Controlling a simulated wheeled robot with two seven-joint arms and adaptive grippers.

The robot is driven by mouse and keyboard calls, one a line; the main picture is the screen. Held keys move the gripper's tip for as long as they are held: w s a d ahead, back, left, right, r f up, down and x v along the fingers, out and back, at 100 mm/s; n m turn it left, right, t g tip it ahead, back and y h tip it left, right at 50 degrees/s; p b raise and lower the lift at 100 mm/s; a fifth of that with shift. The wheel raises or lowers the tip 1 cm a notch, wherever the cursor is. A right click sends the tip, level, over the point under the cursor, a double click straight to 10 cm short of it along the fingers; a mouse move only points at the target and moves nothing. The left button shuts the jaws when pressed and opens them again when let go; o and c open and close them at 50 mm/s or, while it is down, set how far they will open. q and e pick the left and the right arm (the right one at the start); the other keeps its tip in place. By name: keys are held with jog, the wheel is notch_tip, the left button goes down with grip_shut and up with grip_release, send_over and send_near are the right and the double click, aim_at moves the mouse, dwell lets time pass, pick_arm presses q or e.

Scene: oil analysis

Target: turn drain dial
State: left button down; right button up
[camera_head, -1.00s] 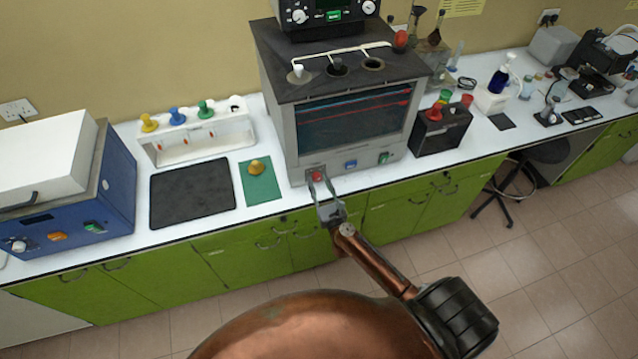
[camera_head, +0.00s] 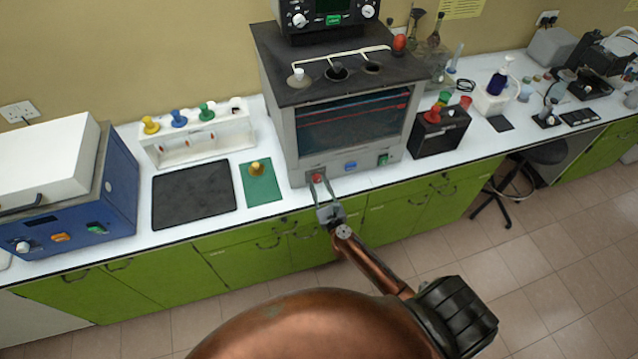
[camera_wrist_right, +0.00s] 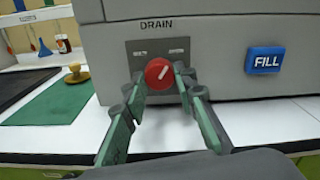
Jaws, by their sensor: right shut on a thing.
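The drain dial is a round red knob (camera_wrist_right: 159,73) with a white pointer line, under the word DRAIN in the right wrist view. The line leans to the upper right. The dial also shows in the head view (camera_head: 317,177), low on the left of the grey machine's front (camera_head: 400,151). My right gripper (camera_wrist_right: 157,82) is shut on the dial, with one finger at each side of it. In the head view the right gripper (camera_head: 319,181) reaches the dial from the front. My left gripper is not in view.
A blue FILL button (camera_wrist_right: 265,60) sits right of the dial. A green mat (camera_head: 262,190) with a yellow-brown knobbed piece (camera_head: 257,168) and a dark pad (camera_head: 190,200) lie to the left. A dark box (camera_head: 438,133) stands to the right.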

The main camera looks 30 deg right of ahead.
jog(key=n+p, duration=0.2)
jog(key=n, duration=0.1)
jog(key=shift+r+n, duration=0.1)
jog(key=shift+n, duration=0.2)
jog(key=n+p, duration=0.2)
jog(key=n, duration=0.1)
jog(key=shift+n, duration=0.3)
jog(key=n+p, duration=0.1)
jog(key=n, duration=0.3)
jog(key=shift+n+p, duration=0.8)
jog(key=shift+n, duration=1.4)
jog(key=o, duration=1.2)
jog(key=shift+d, duration=0.1)
jog(key=shift+c, duration=0.2)
